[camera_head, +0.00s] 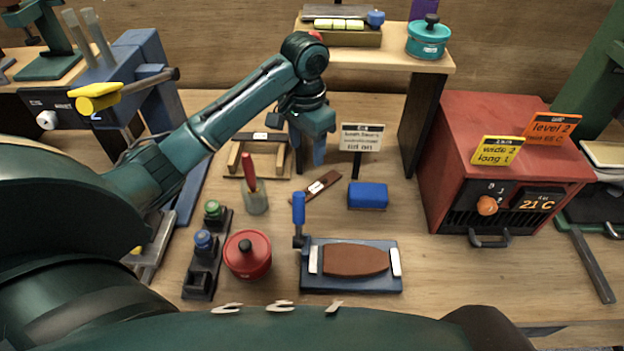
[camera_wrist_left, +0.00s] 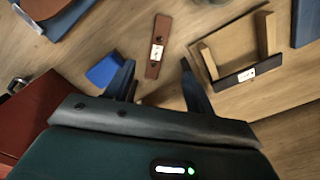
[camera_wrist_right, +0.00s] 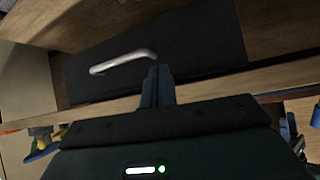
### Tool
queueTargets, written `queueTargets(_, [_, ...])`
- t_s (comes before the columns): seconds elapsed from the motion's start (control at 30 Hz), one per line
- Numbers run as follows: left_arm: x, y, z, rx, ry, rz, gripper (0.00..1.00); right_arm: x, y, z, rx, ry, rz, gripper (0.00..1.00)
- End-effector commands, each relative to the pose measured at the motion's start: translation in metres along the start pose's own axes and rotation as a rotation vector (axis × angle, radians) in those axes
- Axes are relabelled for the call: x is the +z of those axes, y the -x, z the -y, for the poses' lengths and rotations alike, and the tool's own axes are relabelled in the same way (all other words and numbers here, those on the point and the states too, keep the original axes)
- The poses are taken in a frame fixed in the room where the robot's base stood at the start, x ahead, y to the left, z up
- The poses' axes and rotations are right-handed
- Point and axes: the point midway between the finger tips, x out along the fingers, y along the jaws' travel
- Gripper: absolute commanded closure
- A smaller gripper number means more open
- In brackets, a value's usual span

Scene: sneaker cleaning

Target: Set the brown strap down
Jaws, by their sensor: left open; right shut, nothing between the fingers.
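The brown strap (camera_head: 317,187) lies flat on the wooden table in the head view, slanted, with a white label at its middle. It also shows in the left wrist view (camera_wrist_left: 154,65), lying ahead of and between the fingers' lines. My left gripper (camera_head: 308,160) is open and above the table just behind the strap; in the left wrist view its two fingers (camera_wrist_left: 157,76) are spread and apart from the strap. My right gripper shows only in the right wrist view (camera_wrist_right: 158,72). Its fingers are together and empty, near a dark panel with a metal handle.
A blue block (camera_head: 368,196) and a sign (camera_head: 362,137) stand right of the strap. A wooden rack (camera_head: 257,160) is left of it, near a jar with a red-handled tool (camera_head: 255,196). A clamp board (camera_head: 350,282), red pot (camera_head: 247,255) and red heater (camera_head: 500,180) surround clear table.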

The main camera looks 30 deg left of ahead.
Motion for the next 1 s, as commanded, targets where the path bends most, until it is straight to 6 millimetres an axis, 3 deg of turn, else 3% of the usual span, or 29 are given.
queueTargets(0.4, [0.001, -0.067, 0.0, 0.0, 0.001, 0.005, 0.45, 0.0, 0.001, 0.0, 0.001, 0.001, 0.004, 1.0])
queueTargets(0.67, [0.001, -0.087, -0.001, 0.001, 0.0, 0.004, 0.45, 0.0, 0.002, 0.0, 0.001, 0.002, 0.007, 1.0])
queueTargets(1.0, [0.002, -0.129, -0.001, -0.001, 0.0, 0.002, 0.45, 0.001, 0.003, -0.001, 0.001, 0.008, 0.017, 1.0])
